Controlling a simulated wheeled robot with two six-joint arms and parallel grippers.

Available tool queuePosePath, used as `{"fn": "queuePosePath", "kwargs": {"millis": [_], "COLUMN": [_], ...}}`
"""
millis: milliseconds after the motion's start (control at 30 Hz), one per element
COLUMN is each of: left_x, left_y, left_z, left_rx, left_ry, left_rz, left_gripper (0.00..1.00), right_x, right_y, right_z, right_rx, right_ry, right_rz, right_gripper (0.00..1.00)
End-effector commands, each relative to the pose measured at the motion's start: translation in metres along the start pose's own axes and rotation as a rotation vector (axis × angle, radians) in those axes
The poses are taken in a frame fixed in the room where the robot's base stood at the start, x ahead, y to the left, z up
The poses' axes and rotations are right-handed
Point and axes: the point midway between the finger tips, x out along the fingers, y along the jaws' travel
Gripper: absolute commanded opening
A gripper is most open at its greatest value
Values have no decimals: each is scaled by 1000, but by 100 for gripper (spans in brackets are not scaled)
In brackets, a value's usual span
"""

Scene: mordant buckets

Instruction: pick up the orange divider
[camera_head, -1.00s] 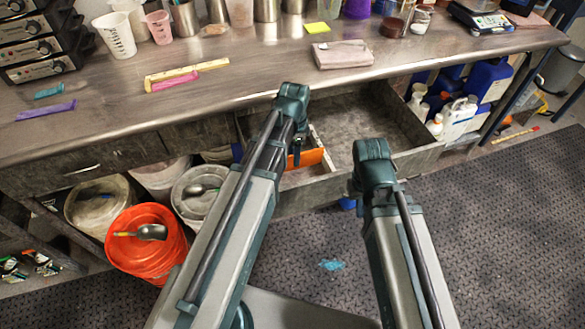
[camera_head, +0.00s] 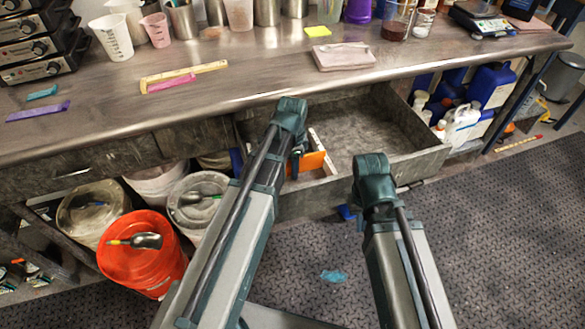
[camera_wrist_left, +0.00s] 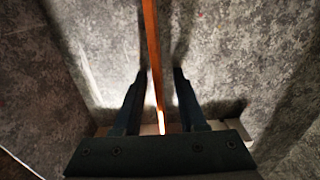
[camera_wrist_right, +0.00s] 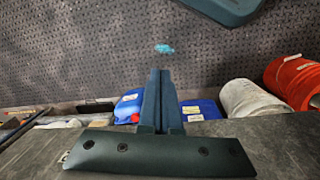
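The orange divider (camera_head: 314,162) stands on edge in the open drawer, partly hidden behind my left arm in the head view. In the left wrist view the divider (camera_wrist_left: 151,35) is a thin orange strip running down between the fingers. My left gripper (camera_wrist_left: 160,75) is open, with one finger on each side of the divider and a visible gap on both sides. My right gripper (camera_wrist_right: 160,72) is shut and empty, with its fingertips together. In the head view its fingers are hidden behind the wrist at the drawer's front.
The grey drawer (camera_head: 440,160) is pulled out under the workbench (camera_head: 240,75). An orange bucket (camera_head: 140,262) and pale buckets stand at left. Blue and white containers (camera_head: 492,85) sit on the shelf at right. The drawer's right part is empty.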

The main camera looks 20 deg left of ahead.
Motion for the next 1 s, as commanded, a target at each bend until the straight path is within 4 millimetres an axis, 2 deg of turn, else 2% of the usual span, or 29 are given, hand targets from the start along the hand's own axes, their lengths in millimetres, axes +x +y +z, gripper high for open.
{"fn": "queuePosePath", "kwargs": {"millis": [33, 200, 767, 1000], "left_x": [0, 0, -2, -18], "left_y": [0, 0, 0, 0], "left_z": [0, 0, 0, 0], "left_rx": [0, 0, 0, 0], "left_ry": [0, 0, 0, 0], "left_rz": [0, 0, 0, 0], "left_gripper": [30, 0, 0, 0], "right_x": [0, 0, -2, -18], "right_y": [0, 0, 0, 2], "right_z": [0, 0, 0, 1], "right_rx": [0, 0, 0, 0], "right_ry": [0, 0, 0, 0], "right_rz": [0, 0, 0, 0], "right_gripper": [0, 0, 0, 0]}}
